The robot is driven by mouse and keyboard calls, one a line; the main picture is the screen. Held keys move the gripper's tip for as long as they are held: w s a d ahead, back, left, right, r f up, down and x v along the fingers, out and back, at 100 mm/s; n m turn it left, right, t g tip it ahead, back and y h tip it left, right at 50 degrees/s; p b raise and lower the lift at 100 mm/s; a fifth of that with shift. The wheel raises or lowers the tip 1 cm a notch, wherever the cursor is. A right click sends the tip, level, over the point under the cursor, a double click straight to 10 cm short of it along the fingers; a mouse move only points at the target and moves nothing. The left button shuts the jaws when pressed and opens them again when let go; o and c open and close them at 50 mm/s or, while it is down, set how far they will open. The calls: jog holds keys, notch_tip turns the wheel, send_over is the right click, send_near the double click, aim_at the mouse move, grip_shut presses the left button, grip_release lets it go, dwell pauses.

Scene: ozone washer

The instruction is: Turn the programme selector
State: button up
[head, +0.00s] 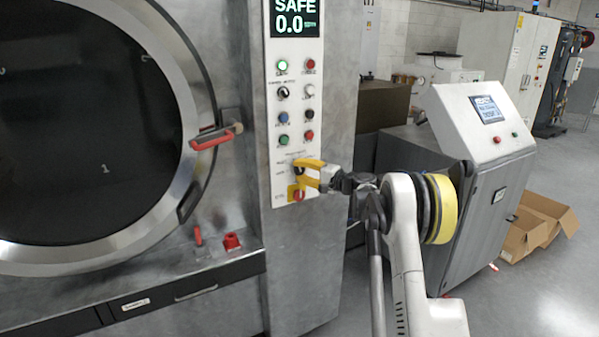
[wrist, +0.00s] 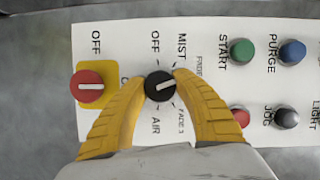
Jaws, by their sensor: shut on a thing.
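The programme selector is a black round knob with a white pointer line, in the middle of the wrist view (wrist: 160,86). Labels OFF, MIST and AIR stand around it, and the pointer line lies slanted, near level in that view. My gripper (wrist: 158,82) has its two yellow fingers shut on the knob from both sides. In the head view my gripper (head: 301,171) reaches the lower part of the white control panel (head: 286,225) from the right. The fingers hide most of the knob there.
A red rotary switch on a yellow plate (wrist: 90,87) sits close beside the left finger. Green START (wrist: 242,51) and blue PURGE (wrist: 292,52) buttons are to the right. The round washer door (head: 100,140) has a red handle (head: 214,138). A grey console (head: 480,130) stands right of my arm.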

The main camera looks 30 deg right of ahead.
jog(key=o, duration=1.2)
jog(key=shift+o, duration=0.2)
jog(key=shift+s, duration=0.1)
jog(key=v, duration=1.2)
